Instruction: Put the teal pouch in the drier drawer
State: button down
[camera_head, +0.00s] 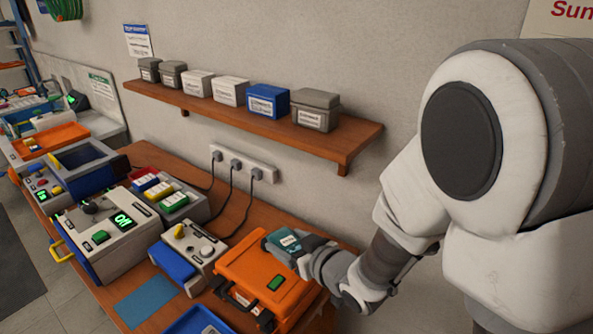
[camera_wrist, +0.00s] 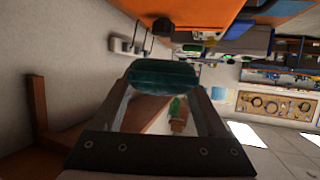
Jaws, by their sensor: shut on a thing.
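The teal pouch (camera_head: 284,241) has a pale label and is held in my gripper (camera_head: 303,252), over the back of an orange case. In the wrist view the pouch (camera_wrist: 162,74) spans the space between the two fingertips. A grey-white machine (camera_head: 105,233) with a lit green display stands at the left of the bench. A yellow handle (camera_head: 62,250) is on its front; this may be the drier drawer, but no readable label confirms it. The drawer's inside is not visible.
The orange case (camera_head: 262,272) with a dark handle lies below my gripper. A smaller grey box with a blue front (camera_head: 188,252) stands between it and the machine. A blue mat (camera_head: 146,301) lies at the bench front. A wall shelf (camera_head: 255,128) with several boxes hangs above.

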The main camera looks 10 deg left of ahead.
aim_at(297, 247)
jog(key=s+a+r+n+g+y+b, duration=0.1)
jog(key=s+a+r+n+g+y, duration=0.1)
jog(key=s+a+r+n+g, duration=0.35)
jog(key=shift+m+t, duration=0.75)
jog(key=shift+m, duration=0.2)
jog(key=w+d+f, duration=0.4)
jog(key=f, duration=0.1)
jog(key=w+d+f, duration=0.2)
jog(key=w+f, duration=0.1)
jog(key=shift+w+d+f+b, duration=0.1)
jog(key=shift+d+f+b, duration=0.1)
jog(key=shift+d+b, duration=0.15)
jog(key=shift+w+f, duration=0.1)
jog(key=shift+f+b, duration=0.35)
jog(key=shift+f, duration=1.55)
jog(key=shift+f, duration=0.1)
jog(key=shift+f, duration=0.15)
grip_release()
